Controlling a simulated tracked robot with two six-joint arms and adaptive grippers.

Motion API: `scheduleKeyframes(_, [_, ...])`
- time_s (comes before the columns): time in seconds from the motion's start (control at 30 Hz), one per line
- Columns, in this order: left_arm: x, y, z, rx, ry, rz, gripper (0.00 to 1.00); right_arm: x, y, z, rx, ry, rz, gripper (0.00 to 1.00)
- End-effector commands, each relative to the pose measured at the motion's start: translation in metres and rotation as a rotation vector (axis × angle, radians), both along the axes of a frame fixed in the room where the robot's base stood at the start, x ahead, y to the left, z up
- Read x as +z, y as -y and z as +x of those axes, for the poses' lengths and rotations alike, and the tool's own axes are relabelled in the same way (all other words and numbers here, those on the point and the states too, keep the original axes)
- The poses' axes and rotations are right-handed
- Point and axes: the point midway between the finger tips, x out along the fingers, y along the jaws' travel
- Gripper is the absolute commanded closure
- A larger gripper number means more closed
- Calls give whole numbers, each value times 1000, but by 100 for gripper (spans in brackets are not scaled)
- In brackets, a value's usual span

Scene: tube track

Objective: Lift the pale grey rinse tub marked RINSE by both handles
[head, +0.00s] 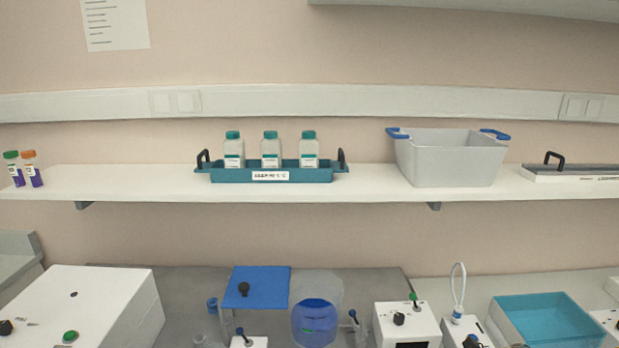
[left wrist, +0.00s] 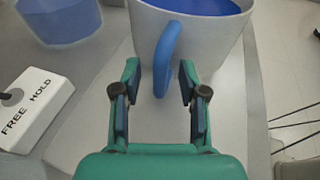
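In the left wrist view, a pale grey, round-sided tub (left wrist: 208,42) with blue inside stands just ahead of my left gripper. No RINSE mark shows on the part I see. Its near blue handle (left wrist: 165,52) loops down from the rim. My left gripper (left wrist: 160,78) is open, with its green fingers to either side of the handle's lower end; a gap shows at the left finger. The tub's far side and other handle are out of view. The head view shows neither gripper. There a grey box-shaped tub (head: 450,160) with blue handles sits on the shelf.
A white box marked FREE and HOLD (left wrist: 32,108) lies left of my left gripper, with a blue-filled container (left wrist: 60,22) behind it. The shelf (head: 375,184) also holds a teal bottle tray (head: 220,175). White devices and a teal basin (head: 548,320) crowd the bench.

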Motion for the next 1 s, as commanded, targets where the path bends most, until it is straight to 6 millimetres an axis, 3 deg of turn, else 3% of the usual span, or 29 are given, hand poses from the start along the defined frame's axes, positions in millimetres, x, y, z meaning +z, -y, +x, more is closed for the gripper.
scheduleKeyframes(0.27, [-1, -9, -2, 2, -2, 6, 58, 0, 0, 0, 0, 0, 0, 58])
scheduleKeyframes(0.7, [15, -64, -19, 1, -1, 1, 58, 0, 0, 0, 0, 0, 0, 58])
scheduleKeyframes(1.0, [17, -69, -21, -1, -1, 1, 58, 0, 0, 0, 0, 0, 0, 58])
